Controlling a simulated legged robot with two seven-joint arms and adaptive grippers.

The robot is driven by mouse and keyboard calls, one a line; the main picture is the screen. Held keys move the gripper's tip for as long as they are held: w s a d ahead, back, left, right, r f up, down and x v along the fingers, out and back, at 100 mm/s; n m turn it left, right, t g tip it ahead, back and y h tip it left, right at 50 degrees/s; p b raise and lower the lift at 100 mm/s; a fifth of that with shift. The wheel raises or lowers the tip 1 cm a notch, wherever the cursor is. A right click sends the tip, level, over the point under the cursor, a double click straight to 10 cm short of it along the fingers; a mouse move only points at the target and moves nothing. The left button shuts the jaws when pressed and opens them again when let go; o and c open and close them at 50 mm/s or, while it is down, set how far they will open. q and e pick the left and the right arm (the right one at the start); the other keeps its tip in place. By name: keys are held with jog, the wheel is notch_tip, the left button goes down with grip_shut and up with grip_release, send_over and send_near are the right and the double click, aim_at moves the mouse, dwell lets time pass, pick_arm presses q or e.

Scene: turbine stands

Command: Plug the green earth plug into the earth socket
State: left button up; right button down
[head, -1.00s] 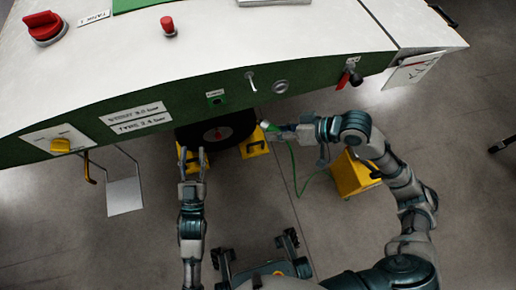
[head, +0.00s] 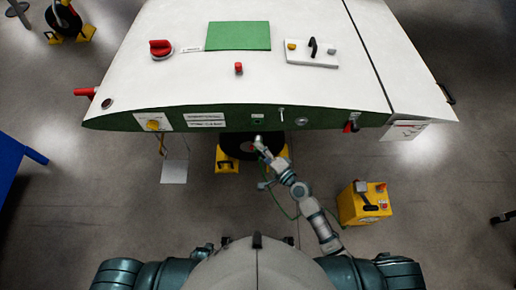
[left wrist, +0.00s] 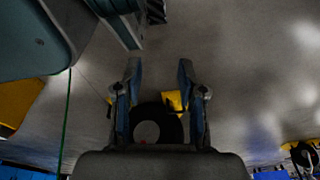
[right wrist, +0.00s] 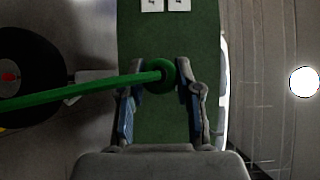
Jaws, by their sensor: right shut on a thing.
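My right gripper (head: 258,142) is at the green front edge of the white-topped body, just below the small labelled earth socket (head: 257,117). The right wrist view shows this gripper (right wrist: 159,68) shut on the green plug (right wrist: 161,76), with the green panel behind it. The green cable (right wrist: 80,92) runs off to the left there, and it hangs beside my right arm in the head view (head: 277,205). The plug is apart from the socket as far as the head view shows. My left gripper (left wrist: 159,70) is open and empty in the left wrist view, pointing toward the floor and wheel.
A black wheel (head: 238,148) with yellow chocks (head: 227,160) is under the body. A yellow box (head: 364,205) stands on the floor at right. A red-handled part (head: 351,123) and a hanging white plate (head: 174,172) flank the front edge.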

aim_at(259, 136)
jog(key=shift+d, duration=0.25)
jog(key=shift+w+d+f, duration=0.1)
jog(key=shift+w+d, duration=0.1)
jog(key=w, duration=0.1)
jog(key=w+a, duration=0.1)
jog(key=w, duration=0.1)
jog(key=shift+w+a+b, duration=0.15)
jog(key=shift+a+b, duration=0.15)
jog(key=shift+b, duration=0.05)
jog(key=shift+w+a, duration=0.35)
jog(key=shift+w, duration=0.1)
jog(key=shift+d, duration=1.1)
jog(key=shift+a, duration=1)
jog(key=shift+w+d, duration=0.1)
jog(key=shift+d, duration=0.3)
jog(key=shift+w+a, duration=0.1)
jog(key=shift+a, duration=0.05)
jog(key=shift+w+a, duration=0.1)
jog(key=shift+d, duration=0.2)
jog(key=shift+w+d+b, duration=0.1)
jog(key=shift+d+b, duration=0.2)
jog(key=shift+d, duration=0.05)
pick_arm(q)
jog(key=shift+w+r, duration=0.9)
jog(key=shift+r, duration=0.25)
pick_arm(e)
jog(key=shift+a, duration=0.2)
